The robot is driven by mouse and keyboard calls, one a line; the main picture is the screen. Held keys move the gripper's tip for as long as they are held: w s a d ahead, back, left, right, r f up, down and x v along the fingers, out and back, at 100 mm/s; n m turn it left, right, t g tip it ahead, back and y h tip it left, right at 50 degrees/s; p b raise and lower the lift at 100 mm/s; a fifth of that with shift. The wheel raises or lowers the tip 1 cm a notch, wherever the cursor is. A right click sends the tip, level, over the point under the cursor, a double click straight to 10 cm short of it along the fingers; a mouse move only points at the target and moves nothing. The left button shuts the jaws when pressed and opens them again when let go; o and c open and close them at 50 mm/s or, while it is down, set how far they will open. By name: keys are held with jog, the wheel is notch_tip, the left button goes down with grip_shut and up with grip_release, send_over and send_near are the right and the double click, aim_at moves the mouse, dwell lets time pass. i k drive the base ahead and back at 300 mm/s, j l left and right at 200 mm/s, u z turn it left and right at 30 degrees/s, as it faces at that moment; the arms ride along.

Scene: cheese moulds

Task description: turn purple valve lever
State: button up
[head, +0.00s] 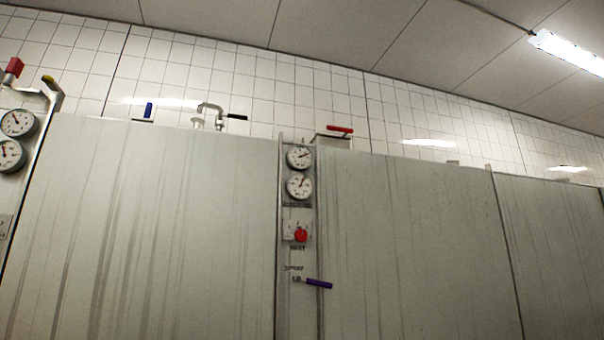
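The purple valve lever (318,284) shows in the head view, low and right of the middle. It sits at the lower part of a narrow upright metal panel (298,255). The lever points to the right and tilts slightly down, and its end reaches over the edge of the large grey panel beside it. Small lettering is beside its left end, too small to read surely. My gripper is not in view.
Above the lever, the narrow panel carries a red knob (301,235) and two round gauges (299,186). Large grey streaked panels (150,230) stand on both sides. A red-handled lever (340,129), a blue handle (148,110) and a black-handled pipe (237,117) stand along the top.

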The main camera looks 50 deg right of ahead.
aim_at(296, 278)
jog(key=z, duration=1.4)
